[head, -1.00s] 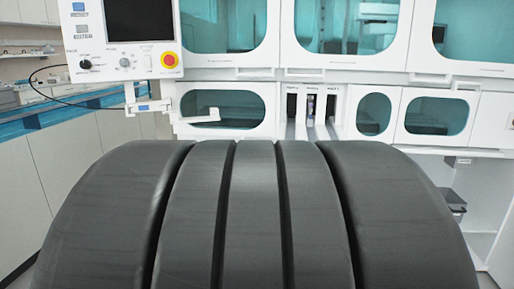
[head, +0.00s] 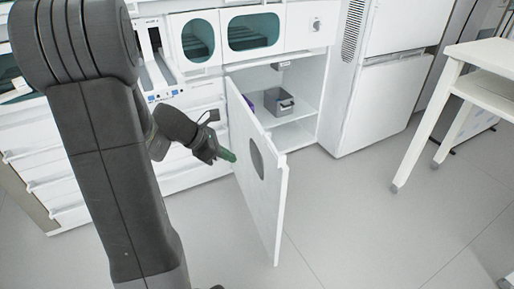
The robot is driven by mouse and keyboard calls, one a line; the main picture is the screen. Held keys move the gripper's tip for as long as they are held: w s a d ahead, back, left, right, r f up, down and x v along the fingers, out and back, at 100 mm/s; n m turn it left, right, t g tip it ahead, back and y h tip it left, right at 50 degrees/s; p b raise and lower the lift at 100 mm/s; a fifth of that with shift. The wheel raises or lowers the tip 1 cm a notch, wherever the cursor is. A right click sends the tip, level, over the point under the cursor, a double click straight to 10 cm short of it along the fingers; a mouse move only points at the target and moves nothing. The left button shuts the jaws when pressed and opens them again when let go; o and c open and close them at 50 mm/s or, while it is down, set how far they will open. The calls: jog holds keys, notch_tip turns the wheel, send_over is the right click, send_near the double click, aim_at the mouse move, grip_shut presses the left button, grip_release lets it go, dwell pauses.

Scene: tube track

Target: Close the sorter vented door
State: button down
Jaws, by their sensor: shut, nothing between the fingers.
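The white door (head: 249,181) of the lower cabinet stands wide open, swung out toward me, with a dark round vent (head: 256,157) in it. The cabinet opening (head: 309,112) shows to the right of the door. My gripper (head: 228,156) has green fingertips and is shut and empty. It is at the left of the door, close to its face near the hinge side. I cannot tell whether the fingertips touch the door. My arm hides part of the cabinet front at the left.
Inside the cabinet a grey metal box (head: 281,104) sits on a shelf. A white fridge-like unit (head: 380,100) stands right of the opening. A white table (head: 480,75) is at the far right. The grey floor (head: 360,210) in front is clear.

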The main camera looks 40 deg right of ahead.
jog(key=d, duration=0.1)
jog(key=b, duration=0.4)
send_near(273, 165)
jog(key=shift+n, duration=0.3)
jog(key=x, duration=0.5)
jog(key=shift+a+f, duration=0.25)
jog(key=shift+f, duration=0.25)
jog(key=shift+s+d, duration=0.1)
jog(key=shift+d, duration=0.35)
